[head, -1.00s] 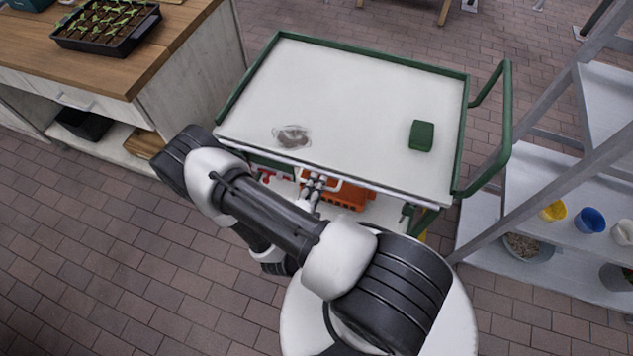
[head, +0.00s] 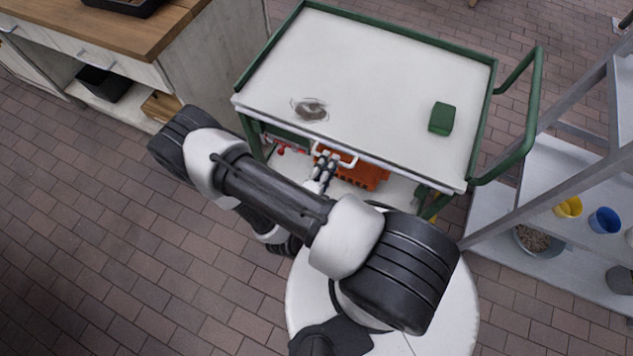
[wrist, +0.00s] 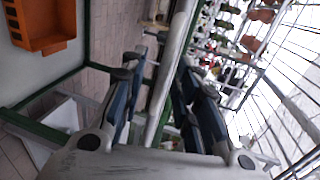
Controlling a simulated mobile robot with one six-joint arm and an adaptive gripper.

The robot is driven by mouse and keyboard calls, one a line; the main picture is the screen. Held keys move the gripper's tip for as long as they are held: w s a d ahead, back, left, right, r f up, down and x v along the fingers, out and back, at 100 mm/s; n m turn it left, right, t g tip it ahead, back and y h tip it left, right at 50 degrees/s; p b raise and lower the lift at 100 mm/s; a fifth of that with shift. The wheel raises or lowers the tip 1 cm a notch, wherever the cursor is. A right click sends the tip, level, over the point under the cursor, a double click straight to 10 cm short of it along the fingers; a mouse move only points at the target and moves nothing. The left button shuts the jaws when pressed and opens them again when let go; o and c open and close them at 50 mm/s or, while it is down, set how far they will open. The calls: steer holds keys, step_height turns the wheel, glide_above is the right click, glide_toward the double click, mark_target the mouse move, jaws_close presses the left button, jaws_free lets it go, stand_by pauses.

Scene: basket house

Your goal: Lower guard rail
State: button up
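The guard rail is a pale bar (head: 400,171) along the near edge of the white-topped cart (head: 370,70), level with the top. A small white U-shaped handle (head: 348,164) projects from its near side. My gripper (head: 322,170) is at the left part of this handle, seen small beyond my arm. In the wrist view, my gripper's (wrist: 163,75) dark fingers stand apart on either side of a grey bar (wrist: 172,75). The bar looks closer to the right finger, with a gap on the left. I cannot tell if either finger touches it.
An orange basket (head: 365,176) sits on the cart's lower shelf. A wooden-topped bench (head: 120,38) stands left, a grey shelf rack (head: 550,190) right. Brick floor (head: 90,230) is clear at left.

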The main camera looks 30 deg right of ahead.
steer(key=v, duration=0.9)
steer(key=shift+a, duration=0.2)
steer(key=shift+s, duration=0.15)
steer(key=s+r+n+g+y, duration=0.1)
steer(key=r+n+y, duration=0.3)
steer(key=r+n, duration=0.5)
steer(key=s+a+r+n+g+y, duration=0.1)
steer(key=s+r+n+g+y, duration=0.1)
steer(key=r+n, duration=0.8)
steer(key=s+r+n+g+y, duration=0.1)
steer(key=s+r+n+y, duration=0.2)
steer(key=r, duration=1.4)
steer(key=n+y, duration=0.3)
steer(key=n, duration=0.3)
steer(key=shift+a+r+g, duration=0.2)
steer(key=shift+g, duration=0.2)
